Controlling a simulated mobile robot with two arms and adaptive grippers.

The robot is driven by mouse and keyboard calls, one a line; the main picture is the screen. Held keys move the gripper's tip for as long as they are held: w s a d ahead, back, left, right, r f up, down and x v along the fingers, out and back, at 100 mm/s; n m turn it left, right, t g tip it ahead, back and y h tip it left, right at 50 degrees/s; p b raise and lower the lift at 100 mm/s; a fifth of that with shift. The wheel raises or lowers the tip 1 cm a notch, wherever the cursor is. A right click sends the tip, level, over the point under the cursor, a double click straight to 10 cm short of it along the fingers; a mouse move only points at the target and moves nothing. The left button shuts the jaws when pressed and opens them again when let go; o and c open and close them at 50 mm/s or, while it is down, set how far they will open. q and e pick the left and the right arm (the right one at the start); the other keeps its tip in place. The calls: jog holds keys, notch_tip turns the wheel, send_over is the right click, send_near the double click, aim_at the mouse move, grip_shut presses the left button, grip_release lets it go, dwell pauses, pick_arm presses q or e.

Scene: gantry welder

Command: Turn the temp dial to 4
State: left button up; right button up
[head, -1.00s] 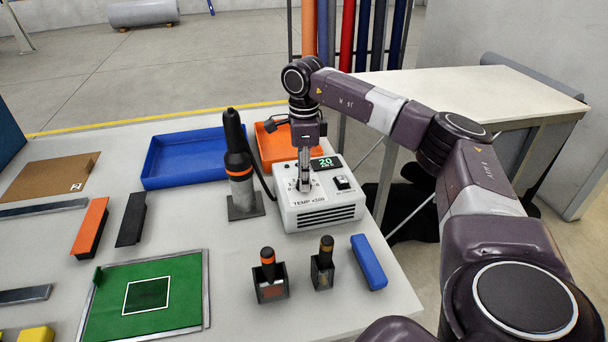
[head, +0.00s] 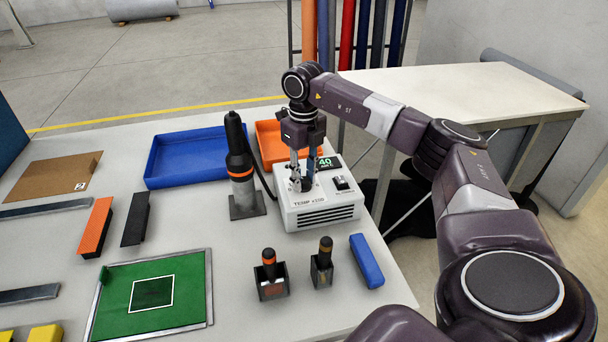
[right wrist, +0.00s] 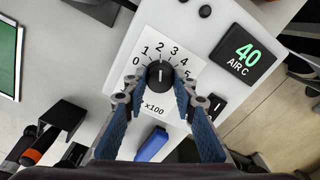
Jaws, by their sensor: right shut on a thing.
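The temp dial (right wrist: 160,74) is a black round knob with a white mark, on a white panel numbered from 0 to 5. In the right wrist view its mark stands upright, toward the 2. The dial belongs to the white heater box (head: 325,214) on the table; the box's display (right wrist: 246,56) reads 40. My right gripper (head: 303,182) points down over the box, with its fingers on both sides of the dial; it also shows in the right wrist view (right wrist: 160,86). It is shut on the dial. My left gripper is out of view.
A black hot-air tool (head: 239,160) stands left of the box, its cable running to it. Blue (head: 190,157) and orange (head: 271,146) trays lie behind. Two small holders with handled tools (head: 270,285) and a blue block (head: 367,262) are in front.

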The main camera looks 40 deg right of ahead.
aim_at(304, 179)
jog(key=m+p, duration=0.1)
jog(key=m, duration=0.4)
jog(key=shift+w+r+m, duration=0.1)
jog(key=shift+r+m, duration=0.05)
jog(key=shift+m, duration=0.25)
jog(key=m+p, duration=0.1)
jog(key=m, duration=0.4)
jog(key=shift+m, duration=0.4)
jog(key=o, duration=1.2)
jog(key=shift+c, duration=0.2)
notch_tip(304, 179, up, 12)
